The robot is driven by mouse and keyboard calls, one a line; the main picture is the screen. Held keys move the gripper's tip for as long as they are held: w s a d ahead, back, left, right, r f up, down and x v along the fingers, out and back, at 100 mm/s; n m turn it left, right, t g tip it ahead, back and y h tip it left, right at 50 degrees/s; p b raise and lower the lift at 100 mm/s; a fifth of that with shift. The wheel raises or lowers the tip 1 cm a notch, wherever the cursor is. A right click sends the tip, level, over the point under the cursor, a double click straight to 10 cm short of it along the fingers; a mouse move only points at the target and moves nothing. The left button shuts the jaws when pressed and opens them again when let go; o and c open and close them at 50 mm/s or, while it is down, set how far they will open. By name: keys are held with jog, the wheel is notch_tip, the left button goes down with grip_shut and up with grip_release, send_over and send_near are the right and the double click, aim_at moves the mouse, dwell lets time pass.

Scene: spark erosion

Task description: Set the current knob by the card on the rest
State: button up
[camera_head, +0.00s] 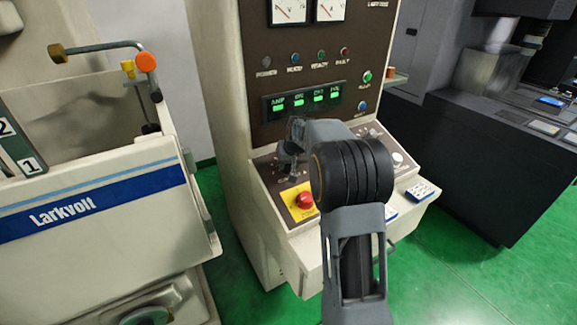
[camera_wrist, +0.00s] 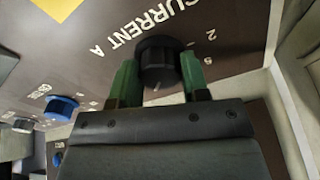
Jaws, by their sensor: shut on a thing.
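The current knob (camera_wrist: 158,55) is black and round, on the dark panel in the wrist view, beside the lettering CURRENT A. My gripper (camera_wrist: 158,72) has its green fingers on both sides of the knob, shut on it. A small pale mark shows on the knob's side facing my gripper's body. Scale figures 2 and 5 show to its right; the rest of the scale is hidden. In the head view my gripper (camera_head: 290,158) is at the sloping console (camera_head: 266,178), and the knob is hidden. A white and blue card (camera_head: 423,190) lies at the console's right front; its writing is unreadable.
A red stop button (camera_head: 304,200) on a yellow plate is close to my gripper. A blue knob (camera_wrist: 62,105) stands at left in the wrist view. A Larkvolt tank (camera_head: 90,205) is at left and a dark machine (camera_head: 480,150) at right. Green floor is clear between.

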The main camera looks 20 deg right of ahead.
jog(key=n+b, duration=0.3)
jog(key=n, duration=0.2)
jog(key=shift+f+n+b, duration=0.15)
jog(key=shift+n+b, duration=0.15)
jog(key=shift+b, duration=0.1)
jog(key=n+b, duration=0.2)
jog(key=n, duration=0.2)
jog(key=shift+d+y, duration=0.1)
jog(key=shift+y, duration=0.3)
jog(key=n+b, duration=0.1)
jog(key=n, duration=0.5)
jog(key=shift+w+b, duration=0.1)
jog(key=shift+b, duration=0.25)
jog(key=shift+r+n+g+b, duration=0.2)
jog(key=shift+n+g+b, duration=0.15)
jog(key=shift+n, duration=1.85)
jog(key=o, duration=0.9)
jog(key=shift+o, duration=0.2)
jog(key=shift+r, duration=0.1)
